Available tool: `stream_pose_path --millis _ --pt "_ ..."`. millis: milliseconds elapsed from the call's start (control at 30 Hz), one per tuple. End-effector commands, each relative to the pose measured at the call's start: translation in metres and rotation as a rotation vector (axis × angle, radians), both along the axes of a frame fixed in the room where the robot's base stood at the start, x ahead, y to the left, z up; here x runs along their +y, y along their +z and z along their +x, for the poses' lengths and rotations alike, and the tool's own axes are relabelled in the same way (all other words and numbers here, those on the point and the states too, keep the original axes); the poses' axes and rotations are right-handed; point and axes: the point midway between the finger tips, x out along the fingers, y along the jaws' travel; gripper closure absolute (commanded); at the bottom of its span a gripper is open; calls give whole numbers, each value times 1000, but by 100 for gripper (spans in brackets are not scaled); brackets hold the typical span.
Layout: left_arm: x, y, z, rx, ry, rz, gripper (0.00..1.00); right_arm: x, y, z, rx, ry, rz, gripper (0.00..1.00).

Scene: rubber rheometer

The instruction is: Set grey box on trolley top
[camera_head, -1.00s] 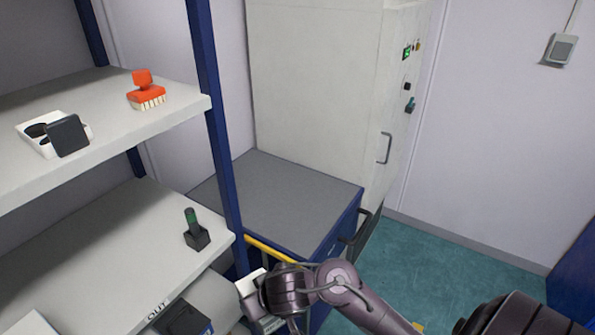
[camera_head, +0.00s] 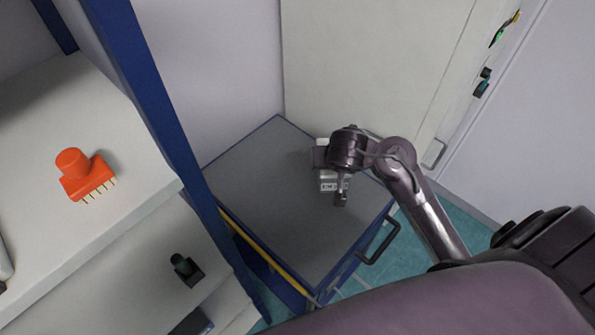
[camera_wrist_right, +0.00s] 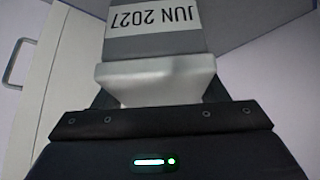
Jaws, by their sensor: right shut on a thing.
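The trolley top (camera_head: 270,225) is a grey surface with a blue edge, in the middle of the head view. My right gripper (camera_head: 327,168) is over its right part, partly hidden by my wrist. It is shut on the grey box (camera_head: 328,185), whose pale labelled side shows below the wrist. In the right wrist view the grey box (camera_wrist_right: 152,42) fills the top middle, with an upside-down "JUN 2027" label. I cannot tell whether the box touches the trolley top. My left gripper is not in view.
A shelf unit with a blue post (camera_head: 165,110) stands at the left, holding an orange brush-like tool (camera_head: 85,176) and a dark holder (camera_head: 186,270). A tall pale cabinet (camera_head: 370,65) stands behind the trolley. The trolley's left and front areas are clear; a dark handle (camera_head: 378,243) sticks out.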

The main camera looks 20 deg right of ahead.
Motion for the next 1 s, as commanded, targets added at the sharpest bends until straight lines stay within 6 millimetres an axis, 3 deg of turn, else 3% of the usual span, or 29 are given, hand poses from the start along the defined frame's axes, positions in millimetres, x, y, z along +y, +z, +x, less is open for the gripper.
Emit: stream_pose_path --millis 67,267,600,1000 --pt "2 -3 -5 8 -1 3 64 -3 -5 1 -1 -8 -4 73" --pt "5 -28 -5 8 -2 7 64 -5 -55 1 1 -8 -11 73" --pt "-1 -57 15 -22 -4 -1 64 -4 -135 1 -1 -9 -6 73" --pt "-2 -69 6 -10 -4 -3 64 -3 -178 2 -2 -11 -1 73"
